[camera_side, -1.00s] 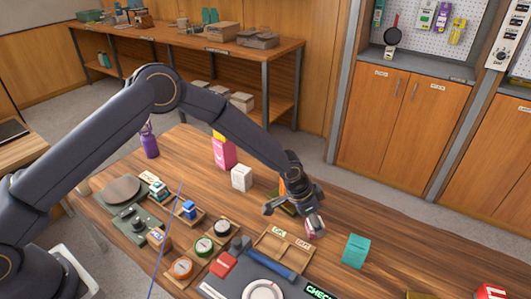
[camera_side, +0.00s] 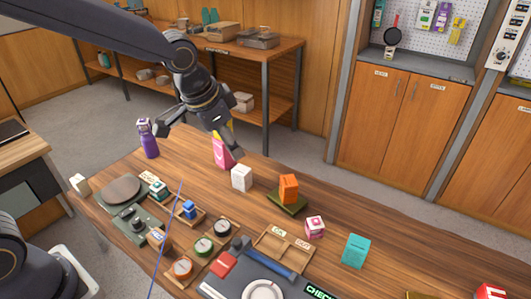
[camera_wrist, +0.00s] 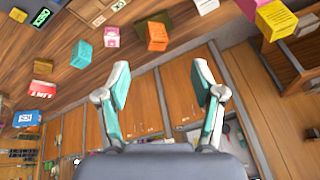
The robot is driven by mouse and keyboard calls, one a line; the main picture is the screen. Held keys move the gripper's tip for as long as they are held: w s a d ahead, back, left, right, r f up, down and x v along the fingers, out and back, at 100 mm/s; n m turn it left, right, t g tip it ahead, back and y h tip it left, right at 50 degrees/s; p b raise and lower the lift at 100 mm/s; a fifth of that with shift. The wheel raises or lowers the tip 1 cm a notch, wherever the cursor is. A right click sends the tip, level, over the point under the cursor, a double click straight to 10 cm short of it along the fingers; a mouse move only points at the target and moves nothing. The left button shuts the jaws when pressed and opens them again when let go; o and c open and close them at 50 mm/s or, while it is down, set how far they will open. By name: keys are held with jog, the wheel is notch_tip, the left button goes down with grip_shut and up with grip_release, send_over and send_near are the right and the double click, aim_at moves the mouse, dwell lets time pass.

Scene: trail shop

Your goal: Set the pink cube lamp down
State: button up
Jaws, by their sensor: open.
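The pink cube lamp (camera_side: 315,227), pink and white, rests on the wooden table right of the divided wooden tray, clear of my gripper. It also shows in the wrist view (camera_wrist: 112,37), near the top. My gripper (camera_side: 197,142) is raised over the back left of the table, well away from the lamp. In the wrist view my gripper (camera_wrist: 161,80) has its teal-padded fingers spread with nothing between them.
An orange block (camera_side: 288,188) on a dark green base, a white box (camera_side: 241,178) and a tall pink box (camera_side: 222,152) stand behind the lamp. A teal box (camera_side: 355,251) stands to its right. A purple bottle (camera_side: 148,140) is at the back left.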

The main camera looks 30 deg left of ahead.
jog(key=s+a+r+n, duration=0.1)
jog(key=s+a+n, duration=0.1)
jog(key=s, duration=0.4)
jog(key=s+a+r+n, duration=0.2)
jog(key=s+a, duration=0.3)
jog(key=s, duration=0.2)
jog(key=s+a+r+n+t, duration=0.1)
jog(key=s+a+r, duration=0.1)
jog(key=s, duration=0.5)
jog(key=shift+a+n, duration=0.4)
jog(key=shift+a, duration=0.25)
jog(key=shift+s, duration=0.1)
